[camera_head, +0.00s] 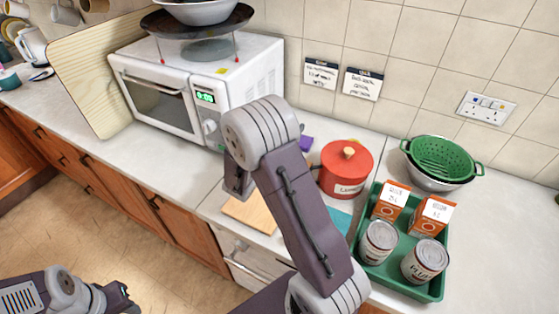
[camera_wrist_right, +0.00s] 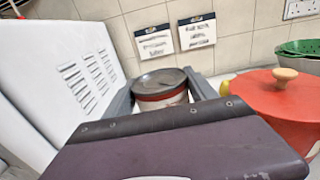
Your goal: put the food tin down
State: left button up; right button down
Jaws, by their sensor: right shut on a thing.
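The food tin (camera_wrist_right: 160,86), with a grey lid and a red and white label, sits between the two grey fingers of my right gripper (camera_wrist_right: 163,95) in the right wrist view. The gripper is shut on it. The tin's lower part is hidden by the gripper body, so I cannot tell whether it touches the worktop. In the head view my right arm hides this tin. My left gripper (camera_head: 122,296) is at the bottom left over the floor, away from the worktop; its fingers are too small to judge.
A green tray (camera_head: 399,286) holds two other tins (camera_head: 379,241) and two orange cartons (camera_head: 391,204). A red lidded pot (camera_head: 346,171) and a green colander (camera_head: 442,157) stand behind. A white microwave (camera_head: 165,103) and wooden board (camera_head: 254,213) are left. Worktop right of the tray is clear.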

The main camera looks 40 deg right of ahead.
jog(key=shift+f, duration=0.7)
jog(key=shift+a+f, duration=0.25)
jog(key=shift+a, duration=0.05)
notch_tip(320, 180, down, 4)
jog(key=shift+d+r, duration=0.1)
jog(key=shift+d, duration=0.05)
jog(key=shift+s+b, duration=0.1)
jog(key=shift+b, duration=0.25)
jog(key=shift+c, duration=1.4)
grip_release()
